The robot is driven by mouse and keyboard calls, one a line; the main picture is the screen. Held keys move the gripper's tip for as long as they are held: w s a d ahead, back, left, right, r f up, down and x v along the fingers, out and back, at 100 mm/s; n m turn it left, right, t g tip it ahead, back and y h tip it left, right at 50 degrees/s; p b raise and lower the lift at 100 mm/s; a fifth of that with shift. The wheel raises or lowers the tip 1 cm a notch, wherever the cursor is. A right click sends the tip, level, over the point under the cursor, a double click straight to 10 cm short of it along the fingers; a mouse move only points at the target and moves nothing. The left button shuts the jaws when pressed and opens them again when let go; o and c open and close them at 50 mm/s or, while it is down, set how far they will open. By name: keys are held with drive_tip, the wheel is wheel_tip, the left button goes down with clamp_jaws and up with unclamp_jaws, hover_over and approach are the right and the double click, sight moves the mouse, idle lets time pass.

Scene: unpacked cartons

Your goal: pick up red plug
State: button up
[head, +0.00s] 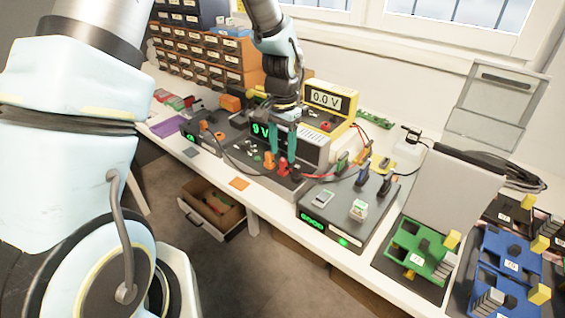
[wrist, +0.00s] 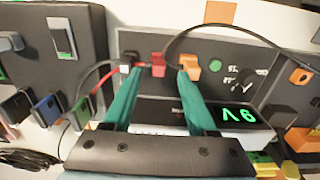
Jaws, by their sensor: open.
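The red plug (head: 284,168) stands upright in the panel of the grey 9 V power supply (head: 308,150), between an orange plug (head: 269,160) and a black plug (head: 296,173). In the wrist view the red plug (wrist: 157,60) shows between the black plug (wrist: 128,59) and the orange plug (wrist: 190,64). My gripper (head: 280,163) is open, with its two teal fingers pointing down over the plugs. In the wrist view the fingertips (wrist: 159,72) lie on either side of the red plug, close to the neighbouring plugs. I cannot tell whether they touch anything.
Black and red cables run from the plugs. A yellow meter (head: 325,100) reading 0.0 V stands behind. A dark box (head: 330,222) with switches and coloured clips stands right of the supply. Drawer cabinets (head: 205,55) stand at the back left, and an open drawer (head: 212,208) is below the bench.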

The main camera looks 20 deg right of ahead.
sight(283, 159)
drive_tip(key=shift+s+f+p, duration=0.1)
drive_tip(key=shift+f+p, duration=0.35)
drive_tip(key=shift+f, duration=1.5)
drive_tip(key=shift+c, duration=0.3)
clamp_jaws()
